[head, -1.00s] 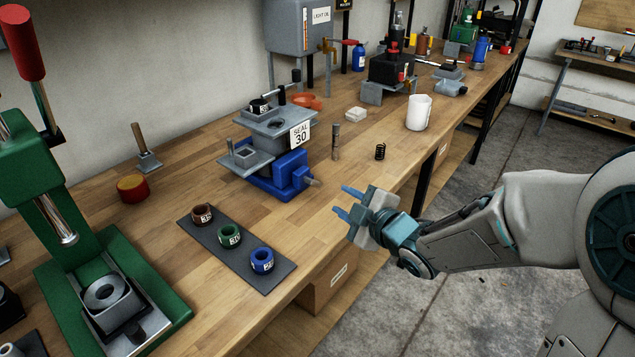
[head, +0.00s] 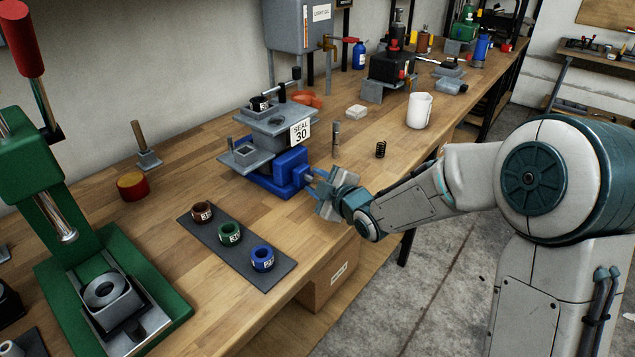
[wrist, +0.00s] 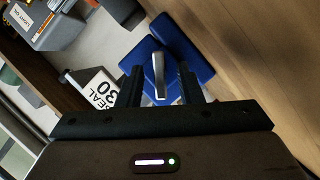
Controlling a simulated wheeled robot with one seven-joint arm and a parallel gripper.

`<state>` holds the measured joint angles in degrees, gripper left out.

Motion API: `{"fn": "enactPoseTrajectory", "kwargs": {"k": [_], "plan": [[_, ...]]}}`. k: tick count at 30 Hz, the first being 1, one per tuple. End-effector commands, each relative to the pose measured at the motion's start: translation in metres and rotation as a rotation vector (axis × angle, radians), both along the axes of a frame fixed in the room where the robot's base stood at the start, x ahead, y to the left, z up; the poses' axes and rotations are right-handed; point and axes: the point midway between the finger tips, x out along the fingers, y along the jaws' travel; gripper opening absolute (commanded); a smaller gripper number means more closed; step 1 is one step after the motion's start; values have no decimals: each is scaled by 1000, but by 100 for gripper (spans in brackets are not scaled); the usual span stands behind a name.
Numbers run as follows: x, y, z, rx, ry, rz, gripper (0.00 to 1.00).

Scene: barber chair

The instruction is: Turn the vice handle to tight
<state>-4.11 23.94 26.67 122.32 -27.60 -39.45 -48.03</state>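The vice (head: 292,170) is a blue and grey one on the bench, with a "SEAL 30" card on its grey upper part; its blue body also shows in the wrist view (wrist: 185,45). The vice handle (wrist: 158,72) is a short silver bar on the blue front, seen in the wrist view. My gripper (head: 314,183) is at the vice's front. In the wrist view my gripper (wrist: 158,85) is open, its two dark fingers on either side of the handle with gaps showing. In the head view the handle is mostly hidden by the fingers.
A dark mat (head: 280,270) with brown, green and blue rings lies front left of the vice. A metal post (head: 335,140), a black spring (head: 380,149) and a white cup (head: 419,110) stand to the right. A green press (head: 70,220) stands at left.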

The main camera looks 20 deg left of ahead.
Motion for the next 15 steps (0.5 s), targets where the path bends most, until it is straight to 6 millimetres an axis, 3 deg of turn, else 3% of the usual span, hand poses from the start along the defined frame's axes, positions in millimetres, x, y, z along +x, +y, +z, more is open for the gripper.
{"fn": "enactPoseTrajectory", "kwargs": {"k": [3, 6, 7, 15], "plan": [[0, 0, 0, 0, 0, 0, 33], [0, 0, 0, 0, 0, 0, 5], [0, 0, 0, 0, 0, 0, 0], [0, -1, 1, 2, 7, -1, 0]]}}
